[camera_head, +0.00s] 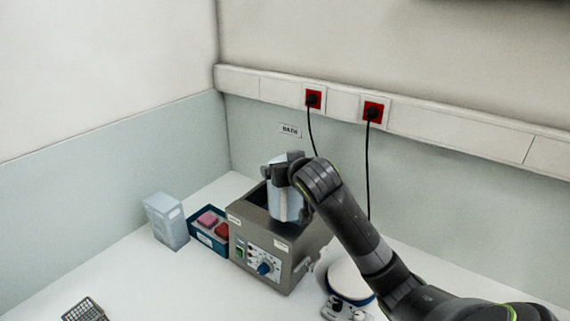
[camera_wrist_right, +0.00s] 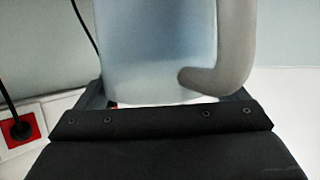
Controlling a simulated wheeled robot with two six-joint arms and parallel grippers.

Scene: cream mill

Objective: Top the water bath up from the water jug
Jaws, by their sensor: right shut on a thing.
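The water bath (camera_head: 266,259) is a grey-brown metal box with a dark open top, a blue knob and a green switch on its front. My right gripper (camera_head: 287,172) is shut on the water jug (camera_head: 284,204), a pale blue translucent vessel, and holds it over the bath's opening. The jug looks close to upright in the head view. The right wrist view shows the jug's body (camera_wrist_right: 150,45) and its grey handle (camera_wrist_right: 236,50) close up. The water level in the bath and any pouring are hidden. My left gripper is not in view.
A blue tray (camera_head: 207,241) with pink and red items stands left of the bath, beside a pale box (camera_head: 166,221). A round-topped device with knobs (camera_head: 347,285) stands to the right. A wire rack (camera_head: 84,310) lies front left. Cables hang from red wall sockets (camera_head: 373,111).

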